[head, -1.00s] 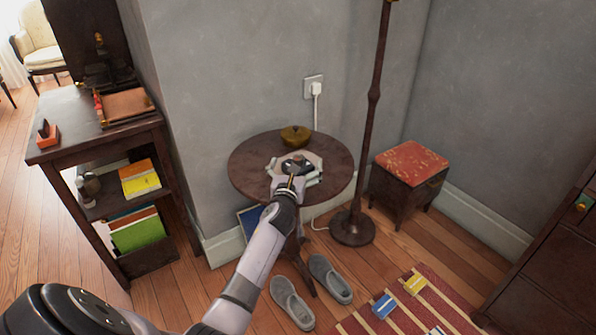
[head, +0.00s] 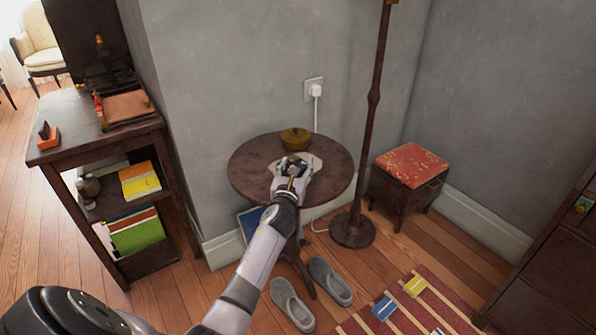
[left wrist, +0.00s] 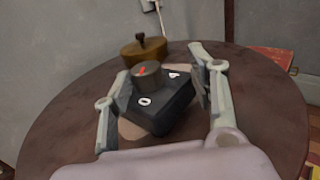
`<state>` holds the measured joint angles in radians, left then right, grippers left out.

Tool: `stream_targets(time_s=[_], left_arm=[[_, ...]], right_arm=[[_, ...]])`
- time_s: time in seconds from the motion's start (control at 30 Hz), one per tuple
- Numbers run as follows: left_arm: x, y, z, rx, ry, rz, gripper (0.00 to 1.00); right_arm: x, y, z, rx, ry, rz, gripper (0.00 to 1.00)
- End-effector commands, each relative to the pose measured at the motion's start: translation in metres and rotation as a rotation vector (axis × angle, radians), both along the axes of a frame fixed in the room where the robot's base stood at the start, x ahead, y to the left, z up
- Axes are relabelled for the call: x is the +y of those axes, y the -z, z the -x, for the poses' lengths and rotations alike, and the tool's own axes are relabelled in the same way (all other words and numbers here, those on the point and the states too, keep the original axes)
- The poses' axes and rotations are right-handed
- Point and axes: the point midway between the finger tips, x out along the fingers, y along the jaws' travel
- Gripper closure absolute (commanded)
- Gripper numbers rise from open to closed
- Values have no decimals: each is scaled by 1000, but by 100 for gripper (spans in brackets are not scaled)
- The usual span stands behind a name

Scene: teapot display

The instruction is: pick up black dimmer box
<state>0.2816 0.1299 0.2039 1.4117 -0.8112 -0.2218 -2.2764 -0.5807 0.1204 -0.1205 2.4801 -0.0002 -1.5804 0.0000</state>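The black dimmer box (left wrist: 160,105), with a round knob bearing a red mark and white numerals, is on the round table. It sits over a pale flat piece (left wrist: 130,129). In the left wrist view it looks turned at an angle. My left gripper (left wrist: 160,82) has one finger on each side of the box, close to its edges; firm contact is not clear. In the head view my left gripper (head: 293,170) reaches over the table and mostly hides the box. My right gripper is not in view.
A lidded brass pot (head: 295,138) stands just behind the box on the round table (head: 247,160). A lamp pole (head: 373,110) rises to its right. A white plug (head: 316,91) is on the wall. Slippers (head: 291,305) lie below.

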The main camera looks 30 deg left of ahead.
Motion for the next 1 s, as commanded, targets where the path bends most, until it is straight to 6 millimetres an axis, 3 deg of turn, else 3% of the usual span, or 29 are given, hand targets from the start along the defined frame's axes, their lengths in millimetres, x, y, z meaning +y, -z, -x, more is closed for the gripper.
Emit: stream_targets(time_s=[0.7, 1.0], left_arm=[[0, 0, 0, 1, 0, 0, 100], [0, -2, 0, 0, 0, -1, 100]], right_arm=[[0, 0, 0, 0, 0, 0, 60], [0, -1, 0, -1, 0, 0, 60]])
